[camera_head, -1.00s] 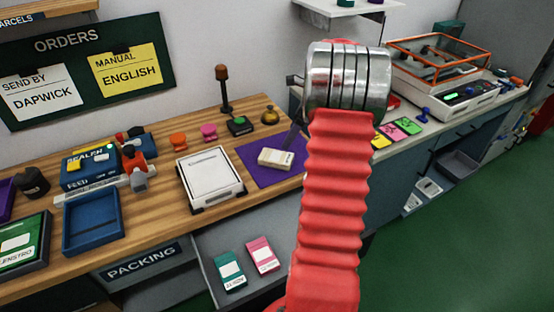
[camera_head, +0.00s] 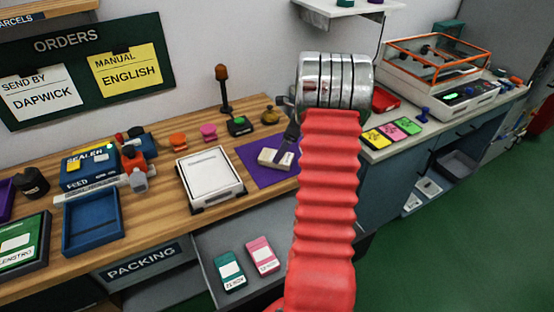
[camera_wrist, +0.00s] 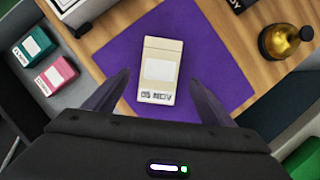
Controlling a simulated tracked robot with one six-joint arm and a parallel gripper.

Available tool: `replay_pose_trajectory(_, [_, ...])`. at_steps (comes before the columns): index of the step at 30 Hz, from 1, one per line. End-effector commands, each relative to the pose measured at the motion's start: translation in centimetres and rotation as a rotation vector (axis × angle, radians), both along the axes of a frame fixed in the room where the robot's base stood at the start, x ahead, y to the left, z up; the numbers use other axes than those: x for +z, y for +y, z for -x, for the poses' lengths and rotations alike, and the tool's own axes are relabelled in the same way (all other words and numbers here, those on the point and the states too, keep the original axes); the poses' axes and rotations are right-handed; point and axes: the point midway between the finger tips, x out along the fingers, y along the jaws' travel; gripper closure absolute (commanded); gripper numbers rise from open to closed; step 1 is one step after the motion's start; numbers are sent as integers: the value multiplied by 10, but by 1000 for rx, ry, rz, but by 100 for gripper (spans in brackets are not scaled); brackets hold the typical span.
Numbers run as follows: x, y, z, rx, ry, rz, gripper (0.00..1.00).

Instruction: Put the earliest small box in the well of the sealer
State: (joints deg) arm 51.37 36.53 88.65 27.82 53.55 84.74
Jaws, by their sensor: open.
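A small cream box (camera_wrist: 160,70) with a blank white label lies on a purple mat (camera_wrist: 110,45); the wrist view reads "05 NOV" on its end. The box also shows in the head view (camera_head: 272,159). My gripper (camera_wrist: 158,95) is open, its two dark fingers apart on either side of the box's near end, not visibly touching it. Two more small boxes, teal (camera_head: 230,271) and pink (camera_head: 262,255), lie in the open grey drawer; their dates are too small to read surely. The blue sealer (camera_head: 88,172) stands at the left of the bench; its well is hard to make out.
A white device (camera_head: 211,180) stands between sealer and mat. A blue tray (camera_head: 92,222) sits in front of the sealer. A brass bell (camera_wrist: 286,41) stands right of the mat. A green tester (camera_head: 20,244) sits at far left.

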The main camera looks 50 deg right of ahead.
Motion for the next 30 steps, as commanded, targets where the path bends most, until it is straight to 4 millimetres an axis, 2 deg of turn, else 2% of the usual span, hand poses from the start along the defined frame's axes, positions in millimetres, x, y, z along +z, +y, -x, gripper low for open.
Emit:
replay_pose_trajectory(6, [-28, 7, -9, 2, 2, -2, 23])
replay_pose_trajectory(10, [-39, 9, -14, 2, 2, -2, 23])
replay_pose_trajectory(27, [-41, 9, -15, 0, 0, -1, 23])
replay_pose_trajectory(30, [-41, 9, -15, 0, 0, -1, 29])
